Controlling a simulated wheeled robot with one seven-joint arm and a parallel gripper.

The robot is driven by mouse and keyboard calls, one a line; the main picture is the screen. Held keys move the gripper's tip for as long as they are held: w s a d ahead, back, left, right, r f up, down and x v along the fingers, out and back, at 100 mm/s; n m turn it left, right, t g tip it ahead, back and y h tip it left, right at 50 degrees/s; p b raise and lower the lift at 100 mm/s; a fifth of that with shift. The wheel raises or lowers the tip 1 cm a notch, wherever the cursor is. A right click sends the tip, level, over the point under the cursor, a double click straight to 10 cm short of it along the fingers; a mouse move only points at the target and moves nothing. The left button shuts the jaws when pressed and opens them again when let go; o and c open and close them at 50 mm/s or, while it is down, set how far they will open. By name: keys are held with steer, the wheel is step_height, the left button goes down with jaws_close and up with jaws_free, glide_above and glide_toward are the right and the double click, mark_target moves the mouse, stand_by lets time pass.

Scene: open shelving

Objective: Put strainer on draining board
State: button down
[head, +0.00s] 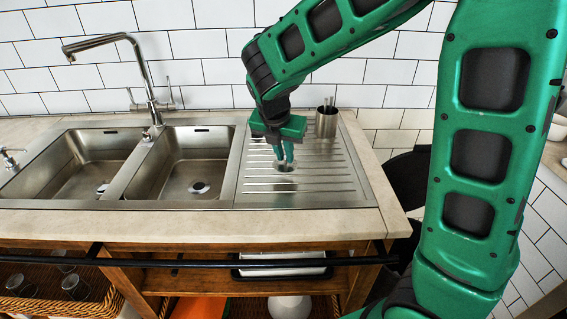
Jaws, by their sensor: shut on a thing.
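My gripper (285,160) points down over the draining board (341,185), the ribbed steel surface to the right of the sinks. It is shut on a small round metal strainer (284,168), which shows at the fingertips. The strainer is over the middle of the board; I cannot tell whether it touches the ribs. The fingers hide part of it.
A steel cup with utensils (326,123) stands at the board's back right, close to my gripper. Two sink basins (196,150) and a tall faucet (145,75) lie to the left. The front of the board is clear.

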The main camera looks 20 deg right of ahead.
mark_target(285, 165)
step_height(285, 165, down, 3)
steer(key=shift+f, duration=0.15)
steer(key=c, duration=1.7)
jaws_free()
steer(key=shift+c, duration=0.2)
steer(key=v, duration=1.2)
